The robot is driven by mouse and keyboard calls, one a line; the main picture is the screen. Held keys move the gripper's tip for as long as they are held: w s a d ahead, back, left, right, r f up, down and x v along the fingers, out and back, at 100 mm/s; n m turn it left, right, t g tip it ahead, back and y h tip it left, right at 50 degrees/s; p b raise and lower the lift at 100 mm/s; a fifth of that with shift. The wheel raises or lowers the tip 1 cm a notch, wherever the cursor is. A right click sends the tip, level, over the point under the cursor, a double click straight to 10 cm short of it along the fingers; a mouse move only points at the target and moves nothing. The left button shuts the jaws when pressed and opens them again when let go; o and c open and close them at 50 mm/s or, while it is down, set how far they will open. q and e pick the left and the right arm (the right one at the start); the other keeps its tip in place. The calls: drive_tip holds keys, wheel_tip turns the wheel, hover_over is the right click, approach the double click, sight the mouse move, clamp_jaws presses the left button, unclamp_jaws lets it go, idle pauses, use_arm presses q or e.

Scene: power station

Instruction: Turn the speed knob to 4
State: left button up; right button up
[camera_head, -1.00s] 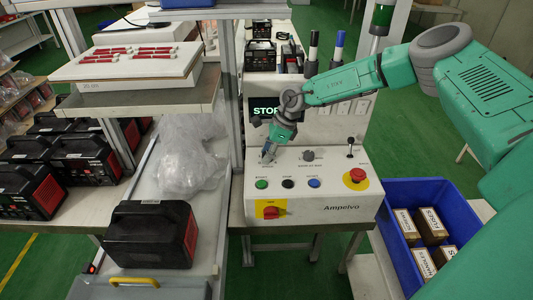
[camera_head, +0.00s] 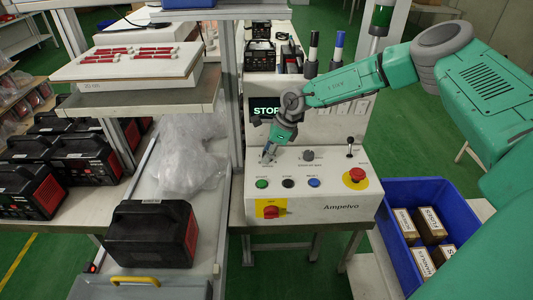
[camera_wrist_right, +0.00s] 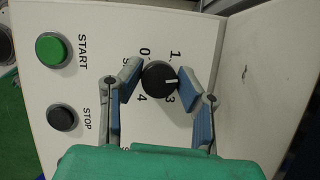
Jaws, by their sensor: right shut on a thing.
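The black round speed knob (camera_wrist_right: 158,75) is on the white control panel (camera_wrist_right: 80,98), with 0, 1, 3 and 4 printed around it. Its white pointer mark faces right in the right wrist view, between the 1 and the 3, towards one finger. My right gripper (camera_wrist_right: 159,83) has its blue-padded fingers on either side of the knob and is shut on it. In the head view my right gripper (camera_head: 268,155) points down at the left rear of the panel top and hides the knob. My left gripper is not in view.
Green, black and blue buttons (camera_head: 288,183) line the panel front. A second knob (camera_head: 308,155), a small lever (camera_head: 350,148) and a red emergency stop (camera_head: 357,175) are to the right. The screen (camera_head: 266,110) reads STOP. A blue crate (camera_head: 383,207) holds boxes at the right.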

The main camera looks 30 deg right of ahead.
drive_tip(key=shift+d+f, duration=0.1)
drive_tip(key=shift+d, duration=0.1)
idle(0.4)
drive_tip(key=o, duration=1.1)
drive_tip(key=shift+d, duration=0.1)
drive_tip(key=shift+d+r, duration=0.15)
drive_tip(key=shift+r, duration=0.35)
drive_tip(key=v, duration=1)
drive_tip(key=shift+s+d+r, duration=0.15)
drive_tip(key=shift+d+r, duration=0.1)
drive_tip(key=shift+d, duration=0.15)
drive_tip(key=shift+a, duration=0.15)
